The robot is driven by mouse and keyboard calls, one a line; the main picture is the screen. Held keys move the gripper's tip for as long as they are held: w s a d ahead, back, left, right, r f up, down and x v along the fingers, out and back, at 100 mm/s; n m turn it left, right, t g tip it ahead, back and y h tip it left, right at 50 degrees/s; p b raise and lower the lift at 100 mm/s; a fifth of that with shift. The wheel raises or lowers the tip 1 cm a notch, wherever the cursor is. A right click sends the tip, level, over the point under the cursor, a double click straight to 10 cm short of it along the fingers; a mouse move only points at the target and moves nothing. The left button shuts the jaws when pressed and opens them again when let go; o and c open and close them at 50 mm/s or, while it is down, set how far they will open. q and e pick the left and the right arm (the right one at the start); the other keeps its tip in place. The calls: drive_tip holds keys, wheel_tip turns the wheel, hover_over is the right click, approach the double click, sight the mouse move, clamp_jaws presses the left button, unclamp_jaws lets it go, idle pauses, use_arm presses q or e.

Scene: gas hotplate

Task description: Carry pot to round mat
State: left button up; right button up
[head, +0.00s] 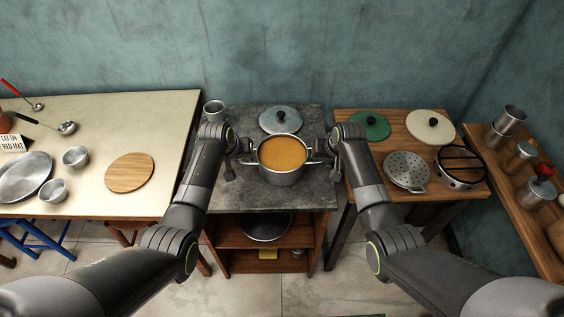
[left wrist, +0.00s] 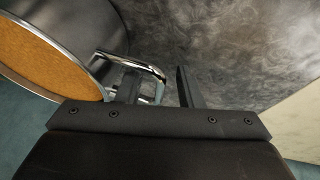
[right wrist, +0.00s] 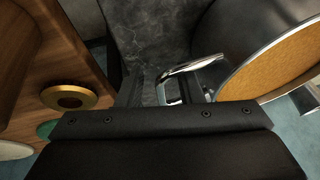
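The steel pot (head: 283,178), full of orange-brown soup, stands upright on the dark stone counter. A round wooden mat (head: 130,172) lies bare on the cream table at the left. My left gripper (head: 239,163) is at the pot's left handle; in the left wrist view its fingers (left wrist: 158,90) are apart, one within the handle loop (left wrist: 140,60) and one outside it. My right gripper (head: 328,161) is at the right handle; in the right wrist view its fingers (right wrist: 168,90) are likewise apart around the handle loop (right wrist: 188,66). Finger contact is unclear.
A grey lid (head: 281,121) lies behind the pot, and a metal cup (head: 213,110) stands at the counter's back left. Metal bowls (head: 76,157) and a plate (head: 24,176) sit left of the mat. A colander (head: 406,170) and lids are on the right table.

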use_arm(q)
drive_tip(key=shift+w+d+f, duration=0.1)
drive_tip(key=shift+w+f, duration=0.05)
drive_tip(key=shift+f, duration=0.3)
use_arm(e)
drive_tip(key=shift+w+a+f, duration=0.1)
drive_tip(key=shift+w+f, duration=0.05)
drive_tip(key=shift+f, duration=0.25)
use_arm(q)
clamp_jaws()
use_arm(e)
clamp_jaws()
idle(0.6)
use_arm(q)
drive_tip(key=shift+w+r, duration=0.15)
drive_tip(key=shift+r, duration=0.05)
use_arm(e)
drive_tip(key=shift+w+r, duration=0.1)
drive_tip(key=shift+r, duration=0.1)
